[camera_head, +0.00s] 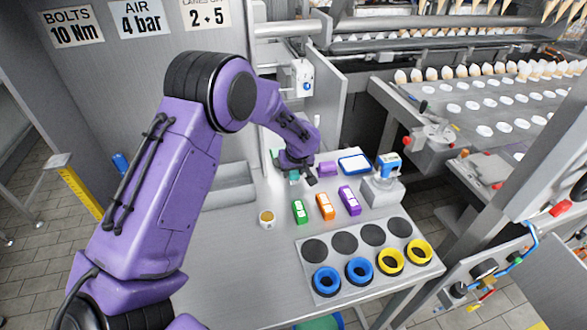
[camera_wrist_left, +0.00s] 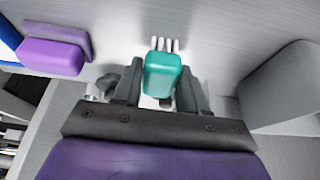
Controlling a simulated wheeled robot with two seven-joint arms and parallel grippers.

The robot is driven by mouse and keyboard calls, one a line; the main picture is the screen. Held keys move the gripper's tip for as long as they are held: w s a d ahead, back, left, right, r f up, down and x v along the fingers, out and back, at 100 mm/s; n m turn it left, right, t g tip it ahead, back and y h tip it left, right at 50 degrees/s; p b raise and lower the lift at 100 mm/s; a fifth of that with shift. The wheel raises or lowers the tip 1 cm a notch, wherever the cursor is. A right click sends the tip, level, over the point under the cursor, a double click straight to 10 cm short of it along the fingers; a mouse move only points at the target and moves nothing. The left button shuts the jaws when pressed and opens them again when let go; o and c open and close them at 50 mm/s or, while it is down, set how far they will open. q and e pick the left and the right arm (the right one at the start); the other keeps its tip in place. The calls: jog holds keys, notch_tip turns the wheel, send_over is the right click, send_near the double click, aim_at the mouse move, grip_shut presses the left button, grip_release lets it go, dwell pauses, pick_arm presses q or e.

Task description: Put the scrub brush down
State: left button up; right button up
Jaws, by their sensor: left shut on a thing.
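The scrub brush (camera_wrist_left: 163,74) has a teal body and white bristles that stick out at its far end in the left wrist view. My left gripper (camera_wrist_left: 160,92) is shut on the teal body, with one dark finger on each side. In the head view, a bit of the brush's teal (camera_head: 293,175) shows at my left gripper (camera_head: 300,179), near the back of the grey worktop (camera_head: 225,260). The gripper hides most of the brush there. I cannot tell whether the bristles touch the worktop. My right gripper is not in view.
A purple block (camera_head: 328,168) and a blue-rimmed tray (camera_head: 355,164) are right of the gripper. A grey bin (camera_head: 230,199) is left. A cup (camera_head: 267,219) and green (camera_head: 300,212), orange (camera_head: 325,207) and purple (camera_head: 349,200) items stand nearer. The front left worktop is clear.

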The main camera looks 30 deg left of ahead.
pick_arm(q)
jog(key=o, duration=1.2)
jog(key=shift+o, duration=0.2)
jog(key=b+v, duration=0.1)
jog(key=v, duration=1.1)
jog(key=shift+b, duration=0.35)
jog(key=shift+r, duration=0.1)
